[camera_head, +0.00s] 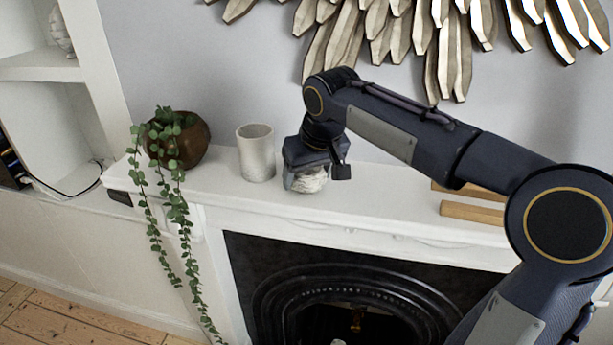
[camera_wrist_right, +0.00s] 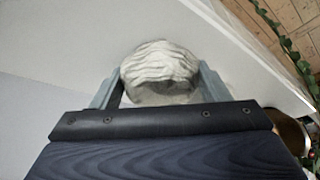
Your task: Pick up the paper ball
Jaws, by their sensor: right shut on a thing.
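The paper ball (camera_head: 308,181) is whitish and crumpled, and sits at the white mantelpiece (camera_head: 245,200). My right gripper (camera_head: 312,176) reaches down over it from the right and is shut on it. In the right wrist view the paper ball (camera_wrist_right: 160,72) lies between the two fingers of the right gripper (camera_wrist_right: 160,85), one finger at each side. I cannot tell whether the ball still touches the mantelpiece. Its upper part is hidden by the gripper in the head view. My left gripper is not in view.
A pale cup (camera_head: 256,155) stands just left of the gripper. A brown round pot (camera_head: 192,143) with a trailing plant is farther left. Wooden blocks (camera_head: 472,212) lie on the mantelpiece to the right. A black fireplace (camera_head: 330,290) is below, and metallic wall decor (camera_head: 400,40) hangs above.

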